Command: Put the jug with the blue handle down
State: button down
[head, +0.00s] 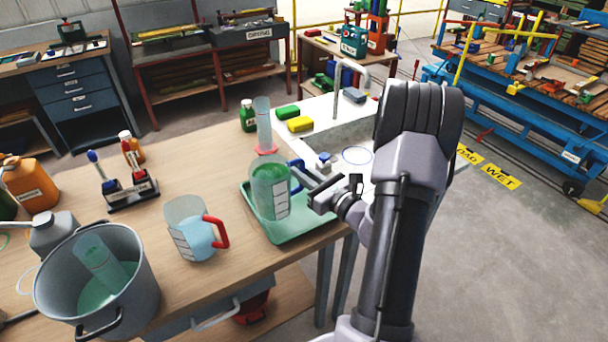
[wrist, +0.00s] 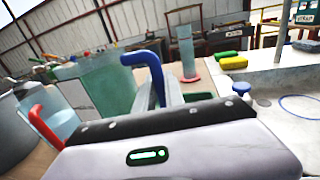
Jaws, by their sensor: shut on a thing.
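The jug with the blue handle (head: 270,188) is clear with green liquid in it. It is upright at the green tray (head: 318,228) near the table's right edge. I cannot tell whether its base touches the tray. My gripper (head: 305,184) reaches in from the right and is shut on the blue handle, which is partly hidden by the fingers in the head view. In the wrist view the blue handle (wrist: 148,66) rises between the fingers, with the jug (wrist: 108,84) beyond it on the left.
A red-handled jug (head: 196,232) with pale blue liquid stands left of the tray. A grey pot (head: 140,290) holds a cylinder in green liquid. A measuring cylinder (head: 263,122) with a red base stands behind the tray. The sink (head: 345,122) and its tap are at the back right.

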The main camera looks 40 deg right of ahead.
jog(key=w+d+f+b, duration=0.1)
jog(key=d, duration=0.1)
jog(key=w+d+f+b, duration=0.1)
jog(key=d+f, duration=0.1)
jog(key=d, duration=0.1)
jog(key=w+d+f+b, duration=0.1)
jog(key=d, duration=0.2)
jog(key=shift+w+f+b, duration=0.15)
jog(key=shift+f+b, duration=0.25)
jog(key=shift+a+r, duration=0.1)
jog(key=shift+r, duration=0.1)
jog(key=shift+f, duration=0.1)
jog(key=c, duration=1.4)
grip_release()
jog(key=shift+c, duration=0.2)
